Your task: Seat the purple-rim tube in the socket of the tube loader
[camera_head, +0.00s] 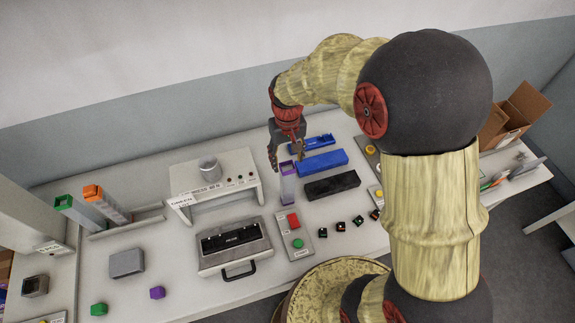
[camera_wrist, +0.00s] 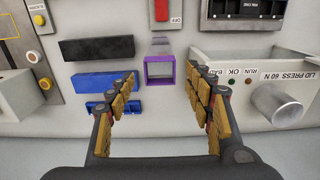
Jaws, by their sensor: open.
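The purple-rim tube (camera_head: 288,188) is a clear square tube standing upright on the bench, just below my gripper (camera_head: 287,162). In the wrist view its open purple rim (camera_wrist: 147,70) faces the camera, centred between the fingertips and slightly beyond them. My gripper (camera_wrist: 162,78) is open and empty, one finger row on each side of the tube, with gaps on both sides. The tube loader is not clearly identifiable; a small open-topped dark square holder (camera_head: 35,286) at the far left may be its socket.
Near the tube are the lid press (camera_head: 212,188), black block (camera_head: 332,186), blue block (camera_head: 322,162) and button panel (camera_head: 295,236). A purple cap (camera_head: 157,293) and grey block (camera_head: 127,263) lie front left.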

